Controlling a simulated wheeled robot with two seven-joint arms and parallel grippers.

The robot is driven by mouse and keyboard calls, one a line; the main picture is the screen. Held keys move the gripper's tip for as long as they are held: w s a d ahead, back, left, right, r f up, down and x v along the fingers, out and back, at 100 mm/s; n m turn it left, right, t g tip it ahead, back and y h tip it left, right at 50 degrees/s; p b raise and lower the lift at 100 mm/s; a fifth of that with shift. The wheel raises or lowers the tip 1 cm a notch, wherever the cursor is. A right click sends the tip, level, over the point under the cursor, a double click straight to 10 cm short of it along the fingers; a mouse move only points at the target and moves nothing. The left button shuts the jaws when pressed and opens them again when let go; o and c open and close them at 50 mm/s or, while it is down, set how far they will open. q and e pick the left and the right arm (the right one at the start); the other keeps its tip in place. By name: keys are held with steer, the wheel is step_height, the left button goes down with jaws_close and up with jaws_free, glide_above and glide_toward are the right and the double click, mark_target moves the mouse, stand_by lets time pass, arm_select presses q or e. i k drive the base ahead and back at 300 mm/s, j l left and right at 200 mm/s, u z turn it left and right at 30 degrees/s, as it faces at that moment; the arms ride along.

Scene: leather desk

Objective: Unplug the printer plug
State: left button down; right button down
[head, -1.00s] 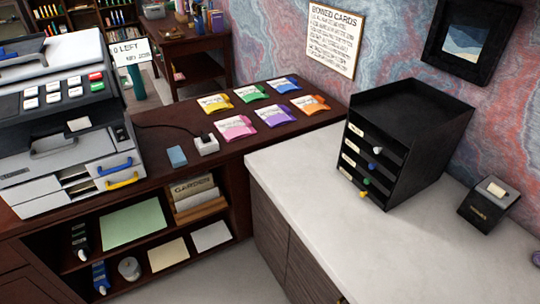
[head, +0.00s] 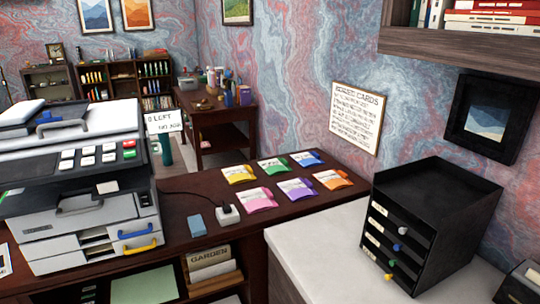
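The printer (head: 75,180) stands at the left on the dark wooden desk, with several buttons on top and blue and yellow drawer handles at its front. A dark cord runs from the printer's right side across the desk. It ends at a small dark plug (head: 225,208) seated at a small white socket block (head: 228,216). The plug is tiny in this view, so its prongs cannot be seen. Neither of my grippers shows in the head view.
A blue block (head: 197,225) lies just left of the socket. Several colored card packets (head: 295,188) lie in two rows to its right. A black drawer unit (head: 430,225) stands on the white counter (head: 310,250). A sign (head: 165,122) stands behind the printer.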

mark_target(227, 208)
steer(key=i+j, duration=0.25)
steer(key=i, duration=0.2)
steer(key=i+j+z, duration=0.1)
steer(key=i, duration=0.3)
steer(key=i+j, duration=0.4)
